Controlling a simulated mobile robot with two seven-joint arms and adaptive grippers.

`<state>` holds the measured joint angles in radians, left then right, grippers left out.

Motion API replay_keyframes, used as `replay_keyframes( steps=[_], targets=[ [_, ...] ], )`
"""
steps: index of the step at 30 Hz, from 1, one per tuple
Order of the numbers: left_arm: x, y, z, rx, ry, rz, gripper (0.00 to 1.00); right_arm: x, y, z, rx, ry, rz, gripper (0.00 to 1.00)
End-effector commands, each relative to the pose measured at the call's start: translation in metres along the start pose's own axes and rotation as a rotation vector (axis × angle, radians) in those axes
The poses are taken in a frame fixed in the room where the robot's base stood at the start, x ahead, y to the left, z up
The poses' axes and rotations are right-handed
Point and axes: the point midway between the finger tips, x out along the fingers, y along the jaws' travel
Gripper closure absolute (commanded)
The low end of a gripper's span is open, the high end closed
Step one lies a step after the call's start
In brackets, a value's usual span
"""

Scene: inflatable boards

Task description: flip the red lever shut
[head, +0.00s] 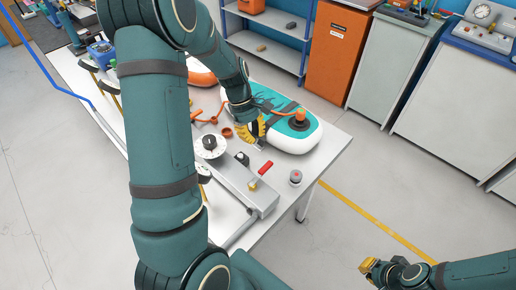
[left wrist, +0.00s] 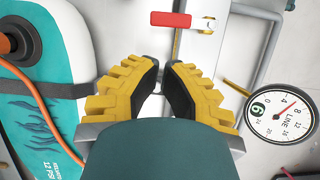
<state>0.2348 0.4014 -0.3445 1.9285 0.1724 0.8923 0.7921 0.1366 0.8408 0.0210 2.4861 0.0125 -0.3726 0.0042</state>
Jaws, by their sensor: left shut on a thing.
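The red lever (head: 265,168) is near the right edge of the workbench, beside a brass fitting (head: 252,185) on a grey block. In the left wrist view the lever (left wrist: 170,19) lies crosswise at the top, beyond and apart from my fingertips. My left gripper (head: 255,129) is over the bench between the gauge and the teal board. Its yellow fingers (left wrist: 163,65) are drawn close together on something I cannot make out. My right gripper (head: 368,268) is at the lower right, off the bench; its finger opening is not clear.
A teal and white inflatable board (head: 303,140) with an orange hose lies behind my left gripper. A round gauge (left wrist: 283,112) stands close by. A small grey and red knob (head: 296,177) is near the bench edge.

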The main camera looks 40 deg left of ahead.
Motion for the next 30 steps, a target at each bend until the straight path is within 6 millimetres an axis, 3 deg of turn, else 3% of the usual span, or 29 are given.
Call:
replay_keyframes(
  steps=[7,18,23,30],
  targets=[
    [-0.028,0.0,-0.001,0.0,0.001,0.001,1.0,0.0,0.0,0.0,0.0,0.0,0.0,1.0],
    [-0.025,-0.011,-0.042,-0.076,0.0,0.029,1.0,0.011,0.004,0.001,0.0,0.0,0.002,1.0],
    [-0.013,-0.011,-0.043,-0.078,-0.002,0.028,1.0,0.013,0.004,0.002,0.0,0.0,0.003,1.0],
    [0.031,-0.01,-0.043,-0.078,-0.002,0.027,1.0,0.018,0.006,0.002,0.0,0.0,0.004,1.0]
  ],
)
